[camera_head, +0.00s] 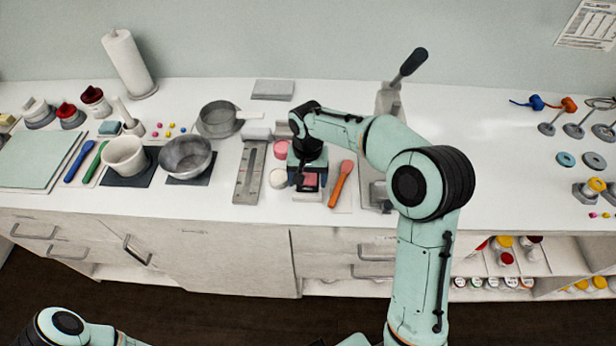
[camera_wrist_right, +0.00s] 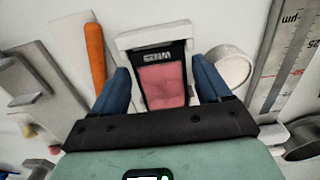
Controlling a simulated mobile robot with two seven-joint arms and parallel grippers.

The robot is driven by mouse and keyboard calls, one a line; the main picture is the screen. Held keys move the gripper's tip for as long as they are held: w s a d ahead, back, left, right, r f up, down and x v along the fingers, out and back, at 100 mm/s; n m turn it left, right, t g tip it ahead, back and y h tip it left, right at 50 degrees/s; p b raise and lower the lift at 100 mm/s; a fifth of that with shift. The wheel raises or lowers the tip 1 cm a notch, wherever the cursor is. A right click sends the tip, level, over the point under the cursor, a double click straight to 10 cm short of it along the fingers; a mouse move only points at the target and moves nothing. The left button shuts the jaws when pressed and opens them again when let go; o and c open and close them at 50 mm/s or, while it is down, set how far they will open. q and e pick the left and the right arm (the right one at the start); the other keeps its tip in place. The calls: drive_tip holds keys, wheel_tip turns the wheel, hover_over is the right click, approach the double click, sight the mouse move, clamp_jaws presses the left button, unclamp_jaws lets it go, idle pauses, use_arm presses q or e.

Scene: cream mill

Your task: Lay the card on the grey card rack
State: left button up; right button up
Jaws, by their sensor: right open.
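The card (camera_wrist_right: 162,80) has a black border, pale lettering and a pink patch. It lies on a pale grey holder (camera_wrist_right: 155,38) and also shows in the head view (camera_head: 310,180). My right gripper (camera_wrist_right: 160,75) is open, with one blue finger on each side of the card. Whether the fingers touch it, I cannot tell. The gripper (camera_head: 307,170) points down over the card in the head view and hides part of it. A flat grey plate (camera_head: 272,89) near the wall may be the grey card rack. My left gripper is outside the view.
An orange spatula (camera_head: 341,183) and a white round dish (camera_head: 277,179) flank the card closely. A grey steel gauge (camera_head: 248,172) lies left of them. A lever press (camera_head: 392,95) stands to the right.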

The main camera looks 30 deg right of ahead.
drive_tip(key=shift+f, duration=0.2)
idle(0.6)
drive_tip(key=c, duration=0.9)
drive_tip(key=shift+r, duration=0.1)
